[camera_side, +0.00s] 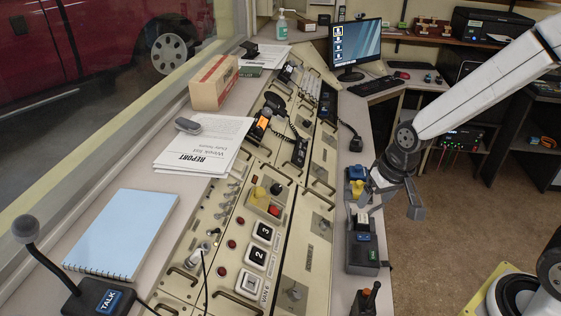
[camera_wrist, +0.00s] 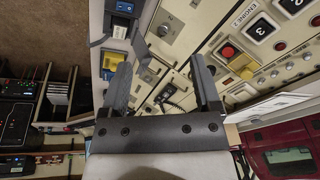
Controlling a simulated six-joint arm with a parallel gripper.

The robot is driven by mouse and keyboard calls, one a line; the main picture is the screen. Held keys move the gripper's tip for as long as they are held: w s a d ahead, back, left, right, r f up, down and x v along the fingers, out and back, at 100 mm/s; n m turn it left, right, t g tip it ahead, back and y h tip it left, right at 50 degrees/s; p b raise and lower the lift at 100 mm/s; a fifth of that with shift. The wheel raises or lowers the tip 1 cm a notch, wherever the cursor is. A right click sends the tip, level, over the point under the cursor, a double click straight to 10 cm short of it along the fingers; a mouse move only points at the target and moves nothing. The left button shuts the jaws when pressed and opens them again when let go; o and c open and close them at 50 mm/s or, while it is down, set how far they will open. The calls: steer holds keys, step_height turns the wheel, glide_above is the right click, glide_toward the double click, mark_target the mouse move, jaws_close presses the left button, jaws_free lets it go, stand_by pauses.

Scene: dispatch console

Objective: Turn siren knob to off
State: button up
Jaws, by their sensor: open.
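Several rotary knobs on square metal plates sit on the cream console panel. One knob (camera_side: 322,224) is left of my gripper, and a nearer one (camera_side: 294,293) is lower down. Their labels are too small to read in the side view, so I cannot tell which is the siren knob. The wrist view shows a knob on a square plate (camera_wrist: 164,29) beyond the fingertips. My gripper (camera_side: 388,209) is open and empty, above the console's right edge and apart from the knobs. Its two dark fingers also show in the wrist view (camera_wrist: 155,64).
A red button (camera_side: 274,211), numbered buttons (camera_side: 260,255) and a handset (camera_side: 300,153) are on the console. Open floor lies right.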

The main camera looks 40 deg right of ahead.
steer(key=w+a+f+m+y, duration=0.1)
steer(key=w+a+f+m, duration=0.1)
steer(key=w+m, duration=0.85)
steer(key=m+y, duration=0.2)
steer(key=m, duration=0.6)
glide_toward(278, 187)
steer(key=shift+a+f+t, duration=0.15)
steer(key=shift+f+t, duration=0.25)
steer(key=shift+f, duration=0.35)
steer(key=shift+f, duration=0.15)
steer(key=shift+x, duration=3.7)
steer(key=shift+c, duration=0.2)
jaws_close()
